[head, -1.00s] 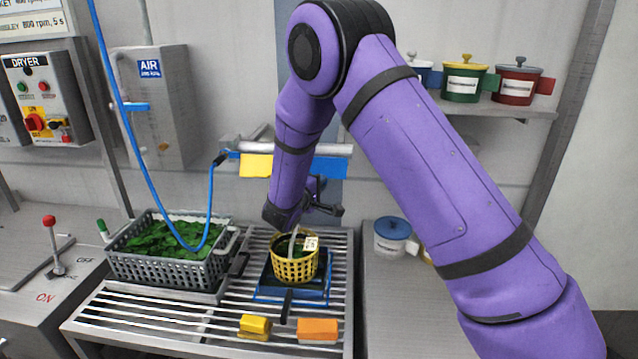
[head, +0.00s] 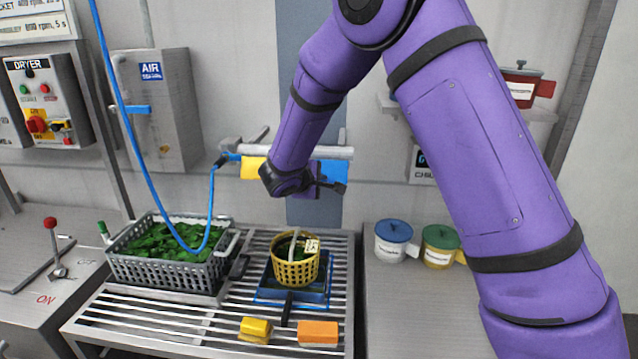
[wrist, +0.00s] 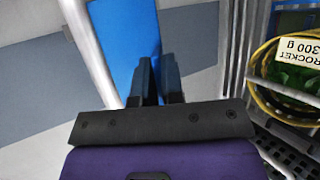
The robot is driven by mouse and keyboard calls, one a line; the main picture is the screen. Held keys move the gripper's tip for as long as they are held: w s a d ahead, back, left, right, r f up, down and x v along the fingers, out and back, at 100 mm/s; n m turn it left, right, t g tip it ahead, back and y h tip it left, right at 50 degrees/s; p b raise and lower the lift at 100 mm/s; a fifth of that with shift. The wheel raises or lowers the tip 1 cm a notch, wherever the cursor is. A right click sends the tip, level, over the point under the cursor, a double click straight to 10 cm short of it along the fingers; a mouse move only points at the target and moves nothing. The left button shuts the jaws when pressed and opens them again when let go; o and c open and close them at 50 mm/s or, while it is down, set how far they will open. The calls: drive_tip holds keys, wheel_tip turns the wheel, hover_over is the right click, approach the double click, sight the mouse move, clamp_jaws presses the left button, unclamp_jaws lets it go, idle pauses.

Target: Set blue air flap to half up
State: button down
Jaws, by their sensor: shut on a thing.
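The blue air flap (head: 337,167) sits below the right part of the grey horizontal pipe (head: 325,153) at the back wall. My arm hides its left part. In the wrist view, the blue flap (wrist: 122,30) is a flat bright blue panel reaching between my fingertips. My gripper (head: 340,187) is at the flap's lower part in the head view. In the wrist view, my gripper (wrist: 159,62) has its two dark fingers nearly together, shut on the flap's edge. The flap's exact tilt is hard to tell.
A yellow flap (head: 252,168) hangs to the left on the same pipe. Below are a yellow basket (head: 296,272) of greens and a grey crate (head: 165,270) of greens on the slatted rack (head: 160,318). A blue hose (head: 135,140) hangs at the left.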

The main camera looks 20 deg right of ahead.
idle(0.4)
drive_tip(key=c, duration=1.2)
unclamp_jaws()
drive_tip(key=shift+c, duration=0.2)
drive_tip(key=v, duration=1.1)
drive_tip(key=s+d+r+m+g+y, duration=0.1)
drive_tip(key=s+d+r+m+g, duration=0.2)
drive_tip(key=s+d+r, duration=0.35)
drive_tip(key=s+d+r+m+g+y, duration=0.2)
drive_tip(key=s+d+r+m, duration=0.15)
drive_tip(key=s+d, duration=0.55)
drive_tip(key=s+r+m+t+y, duration=0.1)
drive_tip(key=s+r+m+y, duration=0.1)
drive_tip(key=s, duration=0.8)
drive_tip(key=s+r+m+t+y, duration=0.1)
drive_tip(key=s+y, duration=0.3)
drive_tip(key=s, duration=0.6)
drive_tip(key=shift+r+m, duration=0.4)
drive_tip(key=shift+m, duration=0.25)
